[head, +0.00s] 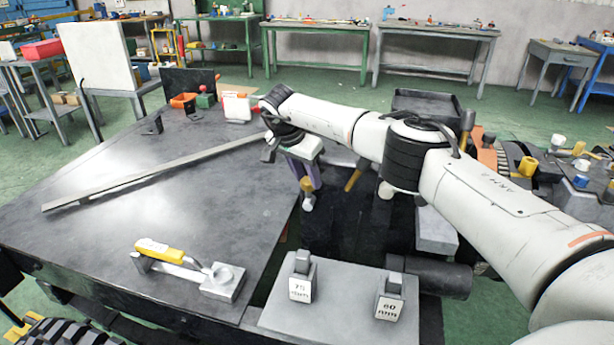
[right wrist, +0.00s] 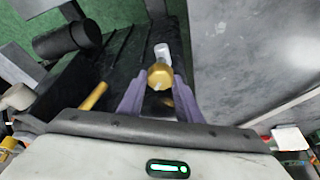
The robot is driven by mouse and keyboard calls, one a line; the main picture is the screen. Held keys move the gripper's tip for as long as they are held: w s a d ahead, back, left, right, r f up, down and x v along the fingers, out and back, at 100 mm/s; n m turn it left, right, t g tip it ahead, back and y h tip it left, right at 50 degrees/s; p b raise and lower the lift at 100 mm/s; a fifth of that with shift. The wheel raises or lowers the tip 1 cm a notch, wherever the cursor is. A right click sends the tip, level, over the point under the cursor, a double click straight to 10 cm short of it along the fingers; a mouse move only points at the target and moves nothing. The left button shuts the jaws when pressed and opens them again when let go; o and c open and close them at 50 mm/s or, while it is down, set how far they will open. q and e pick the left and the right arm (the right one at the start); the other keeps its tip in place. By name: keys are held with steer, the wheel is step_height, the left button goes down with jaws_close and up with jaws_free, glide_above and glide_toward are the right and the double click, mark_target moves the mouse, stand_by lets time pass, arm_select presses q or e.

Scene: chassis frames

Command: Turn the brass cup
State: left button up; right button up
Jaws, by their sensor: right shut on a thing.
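The brass cup (right wrist: 160,76) is a small faceted gold-coloured piece between the purple fingertips in the right wrist view. A pale cylindrical part (right wrist: 162,51) adjoins its far side. In the head view my right gripper (head: 309,184) points down over the dark gap beside the grey plate, with the cup (head: 308,200) at its fingertips. The right gripper also shows in the wrist view (right wrist: 159,90), shut on the cup. The cup's underside and what it joins are hard to make out. My left gripper is in neither view.
The grey plate (head: 130,205) carries a long metal bar (head: 155,173) and a yellow-handled clamp (head: 185,262). Two labelled blocks (head: 302,278) (head: 389,297) stand on a grey slab in front. A yellow handle (head: 353,179) lies right of the gripper. Much of the plate is clear.

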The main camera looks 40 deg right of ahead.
steer(key=o, duration=1)
steer(key=shift+r, duration=0.1)
steer(key=shift+o, duration=0.2)
steer(key=shift+n, duration=0.3)
